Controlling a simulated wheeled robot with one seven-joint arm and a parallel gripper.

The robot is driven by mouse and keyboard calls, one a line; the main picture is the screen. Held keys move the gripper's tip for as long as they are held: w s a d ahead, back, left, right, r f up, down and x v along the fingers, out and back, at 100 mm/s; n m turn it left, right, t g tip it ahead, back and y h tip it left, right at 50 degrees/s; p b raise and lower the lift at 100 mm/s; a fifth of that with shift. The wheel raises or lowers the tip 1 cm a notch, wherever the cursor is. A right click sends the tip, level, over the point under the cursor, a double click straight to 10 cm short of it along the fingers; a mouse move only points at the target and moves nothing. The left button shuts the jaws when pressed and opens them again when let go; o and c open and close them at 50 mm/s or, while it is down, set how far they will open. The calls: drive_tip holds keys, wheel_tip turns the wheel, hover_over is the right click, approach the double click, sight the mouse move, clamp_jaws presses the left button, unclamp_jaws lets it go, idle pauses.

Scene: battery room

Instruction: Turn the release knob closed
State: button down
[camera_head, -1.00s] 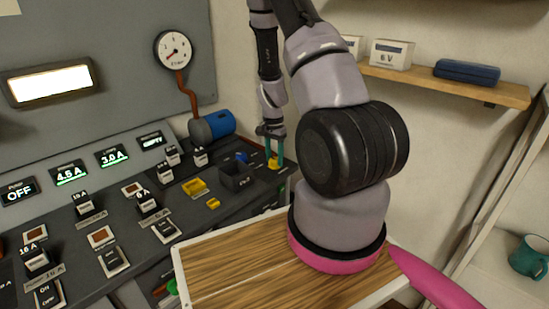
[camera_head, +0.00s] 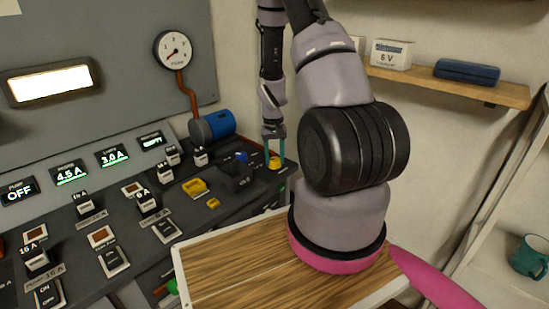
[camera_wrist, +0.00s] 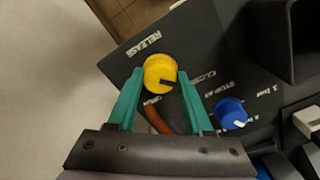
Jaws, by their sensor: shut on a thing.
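The yellow release knob (camera_wrist: 159,73) sits on the dark panel by the upside-down word RELEASE. It has a dark pointer line aimed to the lower right in the wrist view, roughly between the OPEN and CLOSED labels. My gripper (camera_wrist: 159,78) has its two teal fingers on either side of the knob and is shut on it. In the head view my gripper (camera_head: 275,158) reaches down to the knob (camera_head: 274,163) at the right end of the console. The fingers partly cover the labels.
A blue knob (camera_wrist: 229,113) is close to the right finger, with a dark open box (camera_head: 238,178) beyond it. A blue cylinder (camera_head: 212,126) lies behind the console. Switches fill the panel to the left. A wooden-topped table (camera_head: 235,265) stands in front.

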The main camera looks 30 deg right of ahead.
sight(274, 159)
drive_tip(key=shift+n, duration=0.4)
drive_tip(key=shift+c, duration=1.5)
unclamp_jaws()
wheel_tip(274, 159, up, 11)
drive_tip(key=shift+a, duration=0.15)
drive_tip(key=shift+f, duration=0.1)
